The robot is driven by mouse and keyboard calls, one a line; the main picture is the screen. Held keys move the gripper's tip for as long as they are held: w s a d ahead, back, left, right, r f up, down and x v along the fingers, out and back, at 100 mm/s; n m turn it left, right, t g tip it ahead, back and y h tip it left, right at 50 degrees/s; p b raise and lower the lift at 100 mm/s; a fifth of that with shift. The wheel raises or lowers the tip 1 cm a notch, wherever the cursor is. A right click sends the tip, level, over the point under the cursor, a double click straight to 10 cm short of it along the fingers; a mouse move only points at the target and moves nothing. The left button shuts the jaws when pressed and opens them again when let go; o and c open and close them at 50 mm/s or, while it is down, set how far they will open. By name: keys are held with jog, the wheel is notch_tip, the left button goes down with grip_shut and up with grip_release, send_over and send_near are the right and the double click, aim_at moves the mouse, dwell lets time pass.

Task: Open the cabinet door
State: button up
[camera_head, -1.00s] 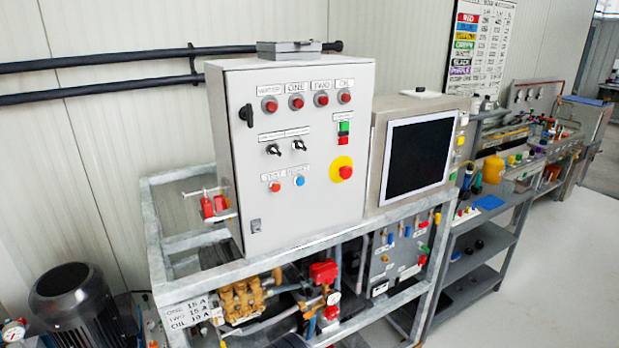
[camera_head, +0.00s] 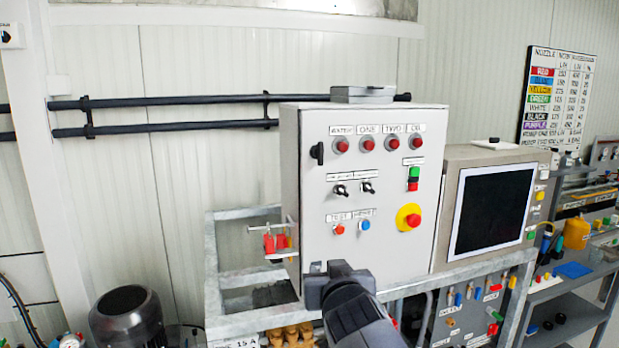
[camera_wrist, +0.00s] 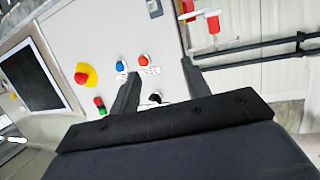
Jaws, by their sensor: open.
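The cabinet (camera_head: 381,240) is a light grey box on a metal frame, and its front door looks shut. The door has a black handle (camera_head: 317,153) at its upper left edge, red lamps along the top, switches and a yellow-ringed red button (camera_head: 409,217). My gripper (camera_head: 326,270) is in front of the door's lower left part, below the handle, and covers that corner. In the wrist view my gripper (camera_wrist: 158,70) has its two fingers apart with nothing held. The door (camera_wrist: 105,35) lies beyond them, turned over in that picture; the black handle cannot be made out there.
A screen unit (camera_head: 494,210) stands right of the cabinet. Red valves (camera_head: 275,243) stick out at its left side, near my gripper. A grey box (camera_head: 371,94) lies on top. A dark motor (camera_head: 127,318) stands at lower left, and black pipes (camera_head: 180,101) run along the wall.

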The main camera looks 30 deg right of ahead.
jog(key=w+d+r+t+b, duration=0.2)
jog(key=w+d+r+t, duration=0.15)
jog(key=r, duration=0.35)
jog(key=n+t+y+b, duration=0.1)
jog(key=n+t+y, duration=0.3)
jog(key=n+t, duration=0.1)
send_near(322, 157)
jog(key=shift+h, duration=0.4)
jog(key=p+x, duration=0.2)
jog(key=x, duration=0.7)
jog(key=shift+w+a, duration=0.1)
jog(key=shift+w, duration=0.3)
jog(key=shift+s+r, duration=0.1)
grip_shut()
jog(key=shift+p, duration=0.3)
